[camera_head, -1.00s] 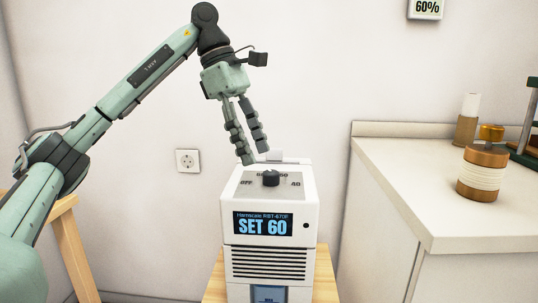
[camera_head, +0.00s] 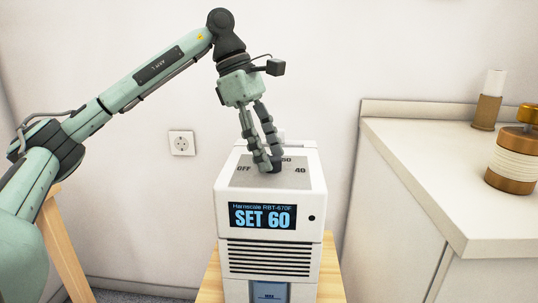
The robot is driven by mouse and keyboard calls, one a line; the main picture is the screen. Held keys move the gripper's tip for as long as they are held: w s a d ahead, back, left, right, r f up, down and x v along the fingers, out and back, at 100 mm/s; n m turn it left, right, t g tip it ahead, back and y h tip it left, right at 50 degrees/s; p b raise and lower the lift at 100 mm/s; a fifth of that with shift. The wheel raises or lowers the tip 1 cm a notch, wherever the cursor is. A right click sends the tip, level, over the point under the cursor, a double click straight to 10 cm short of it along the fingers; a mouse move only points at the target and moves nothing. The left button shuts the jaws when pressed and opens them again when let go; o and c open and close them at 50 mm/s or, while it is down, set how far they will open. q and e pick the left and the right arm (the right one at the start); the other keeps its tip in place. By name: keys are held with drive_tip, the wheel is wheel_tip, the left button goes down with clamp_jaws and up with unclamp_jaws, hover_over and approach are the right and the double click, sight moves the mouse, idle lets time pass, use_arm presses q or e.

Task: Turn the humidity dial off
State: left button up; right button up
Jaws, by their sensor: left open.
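The white humidity unit (camera_head: 270,260) stands on a wooden stand, and its front display (camera_head: 262,217) reads "SET 60". On its grey top plate are the marks "OFF" at the left, "40" at the right and one at the back ending in "60", partly hidden. The black dial (camera_head: 274,168) sits in the middle of the plate, partly hidden by my fingers. My left gripper (camera_head: 268,165) points down with its fingertips at the dial. Its jaws are open; I cannot tell whether the fingertips touch the dial. My right gripper is not in view.
A white counter (camera_head: 425,150) stands at the right, holding a copper-topped spool (camera_head: 513,165) and a brown-and-white bottle (camera_head: 488,105). A wall socket (camera_head: 181,143) is behind at the left. A wooden leg (camera_head: 66,250) stands at the lower left.

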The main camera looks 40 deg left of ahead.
use_arm(q)
drive_tip(key=shift+d+f, duration=0.1)
drive_tip(key=shift+f, duration=0.15)
drive_tip(key=shift+c, duration=0.2)
drive_tip(key=c, duration=1.1)
